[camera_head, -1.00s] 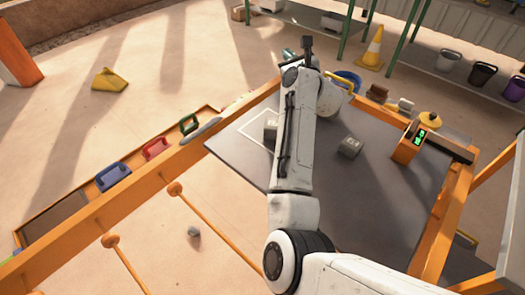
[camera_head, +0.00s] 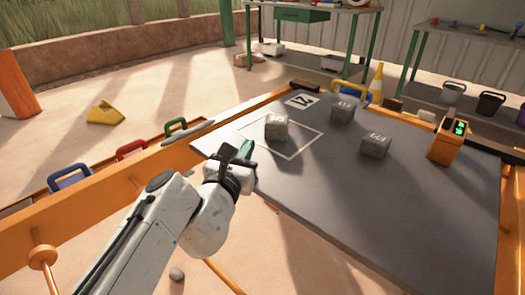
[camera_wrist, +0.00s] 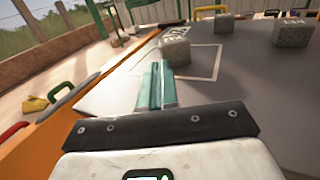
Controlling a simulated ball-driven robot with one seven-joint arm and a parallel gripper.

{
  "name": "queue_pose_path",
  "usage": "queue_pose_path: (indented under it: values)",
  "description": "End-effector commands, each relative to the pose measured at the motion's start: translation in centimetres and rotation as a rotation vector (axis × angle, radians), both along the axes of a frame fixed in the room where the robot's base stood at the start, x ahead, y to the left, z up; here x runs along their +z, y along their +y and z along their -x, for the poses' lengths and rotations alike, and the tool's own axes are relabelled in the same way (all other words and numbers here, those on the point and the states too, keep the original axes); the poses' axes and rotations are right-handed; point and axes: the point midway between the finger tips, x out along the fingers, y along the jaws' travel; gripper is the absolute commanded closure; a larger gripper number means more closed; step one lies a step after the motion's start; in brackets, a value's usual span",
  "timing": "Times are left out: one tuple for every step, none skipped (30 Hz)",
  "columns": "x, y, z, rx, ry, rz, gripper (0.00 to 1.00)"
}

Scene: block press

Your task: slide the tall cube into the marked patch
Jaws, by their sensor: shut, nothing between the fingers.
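Three grey stone-like cubes stand on the dark tabletop; which one is tallest is hard to tell. One cube (camera_head: 276,127) stands within the white-outlined patch (camera_head: 307,146), towards its back, hiding part of the outline. A second cube (camera_head: 342,110) stands behind and right of the patch, and a third cube (camera_head: 375,145) stands farther right. My gripper (camera_head: 246,149) is shut and empty at the patch's left side, apart from the first cube. In the wrist view, its teal fingers (camera_wrist: 157,85) point towards that first cube (camera_wrist: 175,47), with a gap between.
A white marked card (camera_head: 300,101) lies behind the patch. An orange box with a green display (camera_head: 447,140) stands at the table's right. An orange rail (camera_head: 120,180) with coloured handles runs along the left. The table's front right is clear.

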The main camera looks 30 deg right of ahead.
Motion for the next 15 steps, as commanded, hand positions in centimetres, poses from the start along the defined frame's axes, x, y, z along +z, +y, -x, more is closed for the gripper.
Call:
queue_pose_path:
  values:
    - [-1.4, 0.8, 0.6, -0.005, 0.012, -0.007, 1.00]
    - [-1.7, 1.1, 0.9, -0.009, 0.018, -0.008, 1.00]
    - [-2.1, 1.4, 1.2, -0.012, 0.026, -0.007, 1.00]
    - [-2.2, 1.5, 1.3, -0.013, 0.030, -0.006, 1.00]
    - [-2.3, 1.5, 1.4, -0.015, 0.031, -0.007, 1.00]
    - [-2.3, 1.4, 1.3, -0.016, 0.032, -0.007, 1.00]
    - [-2.3, 1.3, 1.2, -0.017, 0.033, -0.007, 1.00]
    - [-2.3, 1.1, 1.0, -0.018, 0.032, -0.008, 1.00]
    - [-2.3, 0.8, 0.7, -0.018, 0.032, -0.008, 1.00]
    - [-2.4, 0.5, 0.4, -0.017, 0.033, -0.007, 1.00]
    - [-2.4, 0.1, 0.1, -0.018, 0.033, -0.007, 1.00]
    - [-2.4, -0.4, -0.4, -0.018, 0.032, -0.008, 1.00]
    - [-2.4, -0.8, -0.8, -0.018, 0.032, -0.008, 1.00]
    - [-2.5, -1.2, -1.2, -0.018, 0.031, -0.008, 1.00]
    - [-2.5, -1.9, -1.7, -0.019, 0.032, -0.007, 1.00]
